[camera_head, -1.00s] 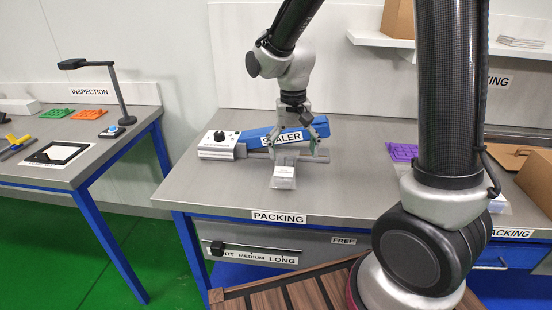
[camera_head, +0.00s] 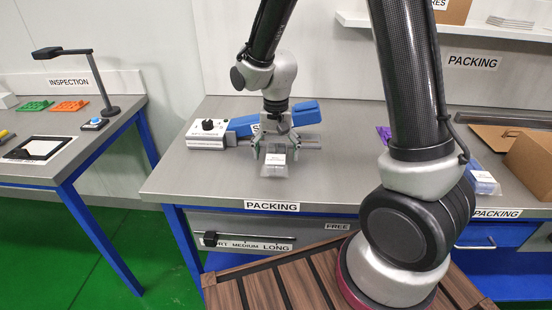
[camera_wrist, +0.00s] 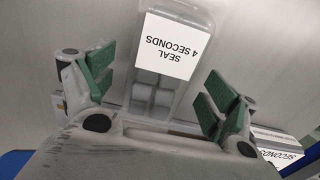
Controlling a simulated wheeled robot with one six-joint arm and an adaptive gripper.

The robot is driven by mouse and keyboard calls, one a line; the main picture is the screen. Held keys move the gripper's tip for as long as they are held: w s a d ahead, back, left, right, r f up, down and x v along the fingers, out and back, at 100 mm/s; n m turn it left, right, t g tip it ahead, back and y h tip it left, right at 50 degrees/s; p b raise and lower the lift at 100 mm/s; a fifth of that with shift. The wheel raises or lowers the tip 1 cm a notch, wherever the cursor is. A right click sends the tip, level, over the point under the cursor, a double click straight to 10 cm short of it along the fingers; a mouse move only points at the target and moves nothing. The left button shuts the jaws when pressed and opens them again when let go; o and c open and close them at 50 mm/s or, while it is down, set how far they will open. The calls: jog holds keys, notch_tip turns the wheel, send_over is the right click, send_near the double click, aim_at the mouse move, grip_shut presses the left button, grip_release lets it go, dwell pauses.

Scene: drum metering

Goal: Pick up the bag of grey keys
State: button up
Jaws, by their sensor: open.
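A clear bag with grey pieces inside (camera_head: 274,170) lies on the packing bench, in front of the sealer (camera_head: 250,123). In the wrist view the bag (camera_wrist: 165,95) carries a white label reading "SEAL 4 SECONDS". My gripper (camera_head: 277,150) points down over the back part of the bag, with its fingers spread to either side. In the wrist view the green finger pads of my gripper (camera_wrist: 160,80) stand apart, left and right of the bag, and hold nothing. The exact finger height above the bench cannot be told.
The sealer's white control box (camera_head: 207,134) stands left of my gripper. A purple part (camera_head: 384,133) and another clear bag (camera_head: 484,183) lie to the right, partly behind my arm. A cardboard box (camera_head: 530,163) is at far right. Bare bench lies left of the bag.

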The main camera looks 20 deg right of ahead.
jog(key=shift+f, duration=0.35)
jog(key=c, duration=1.2)
jog(key=shift+r, duration=0.15)
jog(key=shift+c, duration=0.2)
